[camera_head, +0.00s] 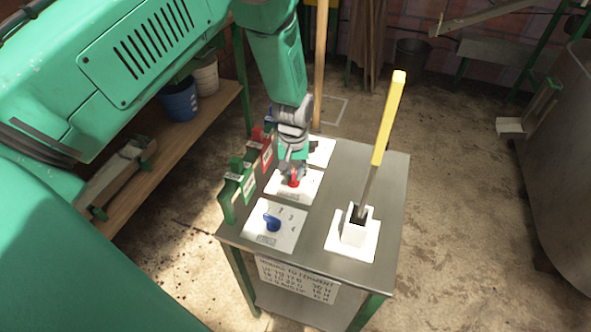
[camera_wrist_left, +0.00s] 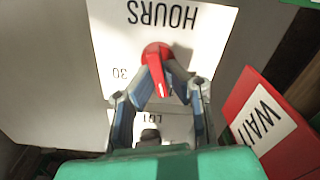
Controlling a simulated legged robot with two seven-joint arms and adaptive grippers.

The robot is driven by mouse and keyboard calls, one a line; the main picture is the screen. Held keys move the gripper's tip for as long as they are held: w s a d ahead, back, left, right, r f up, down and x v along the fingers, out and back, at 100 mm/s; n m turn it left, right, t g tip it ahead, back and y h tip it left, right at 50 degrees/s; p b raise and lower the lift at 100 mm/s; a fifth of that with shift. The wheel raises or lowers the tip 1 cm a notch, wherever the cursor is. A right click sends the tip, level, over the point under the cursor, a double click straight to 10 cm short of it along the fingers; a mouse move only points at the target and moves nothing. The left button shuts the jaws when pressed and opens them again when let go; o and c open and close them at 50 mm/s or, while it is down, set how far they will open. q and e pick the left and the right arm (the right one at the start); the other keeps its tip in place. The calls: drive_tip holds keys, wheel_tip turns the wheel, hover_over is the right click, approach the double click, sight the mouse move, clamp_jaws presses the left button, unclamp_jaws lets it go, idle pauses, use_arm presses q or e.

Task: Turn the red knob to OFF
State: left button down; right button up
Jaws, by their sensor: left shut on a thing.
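The red knob (camera_head: 294,182) sits on a white plate (camera_head: 310,186) in the middle of the metal table. It also shows in the left wrist view (camera_wrist_left: 157,54), where the plate (camera_wrist_left: 215,30) carries the upside-down word HOURS and the number 30. My left gripper (camera_head: 293,172) reaches down onto the knob from above. In the left wrist view its two fingers (camera_wrist_left: 163,84) are closed on either side of the knob's red pointer. The fingers partly cover the markings, and I cannot read an OFF mark. My right gripper is not in view.
A blue knob (camera_head: 271,222) on its own plate is nearer on the metal table (camera_head: 390,185). A yellow-handled lever (camera_head: 386,120) stands upright at the right. Green (camera_head: 238,186) and red (camera_head: 262,148) signs line the left edge. A large metal vessel (camera_head: 562,160) is far right.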

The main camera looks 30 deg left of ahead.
use_arm(q)
drive_tip(key=n, duration=0.3)
drive_tip(key=n+p, duration=0.1)
drive_tip(key=shift+w+a+r+n, duration=0.1)
drive_tip(key=shift+a+r+n, duration=0.15)
drive_tip(key=shift+n, duration=0.05)
drive_tip(key=shift+n+p, duration=0.45)
drive_tip(key=shift+n, duration=1.55)
drive_tip(key=c, duration=1.6)
unclamp_jaws()
drive_tip(key=shift+c, duration=0.2)
drive_tip(key=shift+s, duration=0.25)
drive_tip(key=shift+f, duration=0.1)
wheel_tip(320, 180, up, 12)
